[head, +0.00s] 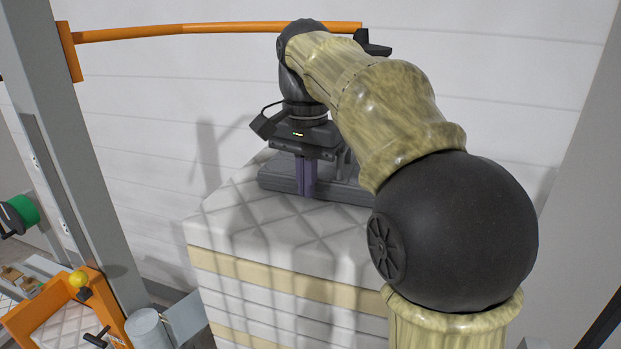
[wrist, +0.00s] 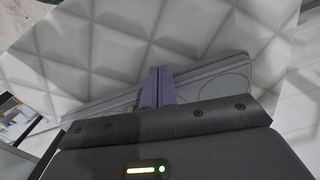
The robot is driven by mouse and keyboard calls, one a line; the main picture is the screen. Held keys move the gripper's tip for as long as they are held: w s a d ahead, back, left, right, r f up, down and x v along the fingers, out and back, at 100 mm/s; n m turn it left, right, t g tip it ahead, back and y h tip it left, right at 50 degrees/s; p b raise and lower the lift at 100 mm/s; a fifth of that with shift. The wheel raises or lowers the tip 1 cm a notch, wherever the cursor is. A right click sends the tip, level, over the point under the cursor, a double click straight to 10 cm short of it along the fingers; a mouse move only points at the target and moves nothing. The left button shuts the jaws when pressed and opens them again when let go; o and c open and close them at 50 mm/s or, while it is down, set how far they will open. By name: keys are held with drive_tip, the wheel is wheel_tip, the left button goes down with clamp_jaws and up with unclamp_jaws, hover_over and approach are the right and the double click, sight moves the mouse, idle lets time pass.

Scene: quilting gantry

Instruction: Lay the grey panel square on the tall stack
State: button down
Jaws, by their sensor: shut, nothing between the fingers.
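The tall stack (head: 225,215) has a white quilted top and layered white and cream sides. The grey panel (head: 275,180) lies on its top toward the back, partly hidden behind my gripper and arm. In the wrist view the panel (wrist: 215,83) shows round outlines and runs at a slant across the picture over the quilted top (wrist: 150,35). I cannot tell whether it is square to the stack's edges. My gripper (head: 306,188) points down at the panel with its purple fingers (wrist: 157,80) together and nothing between them. I cannot tell whether the fingertips touch the panel.
A grey post (head: 75,160) stands left of the stack. An orange bar (head: 215,28) runs along the white wall behind. At lower left are an orange frame (head: 40,310) with a yellow knob (head: 78,279), a grey cylinder (head: 148,328) and a green spool (head: 22,211).

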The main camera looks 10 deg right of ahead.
drive_tip(key=shift+s+a, duration=0.3)
drive_tip(key=shift+a, duration=0.15)
drive_tip(key=shift+s+a+f, duration=0.1)
drive_tip(key=shift+s+a, duration=0.7)
drive_tip(key=shift+s, duration=0.1)
drive_tip(key=shift+s+a+r, duration=0.15)
drive_tip(key=shift+s+r, duration=0.55)
drive_tip(key=shift+r, duration=0.25)
wheel_tip(320, 180, up, 8)
drive_tip(key=p, duration=0.1)
drive_tip(key=shift+w+r+p, duration=0.15)
drive_tip(key=shift+w+p, duration=0.2)
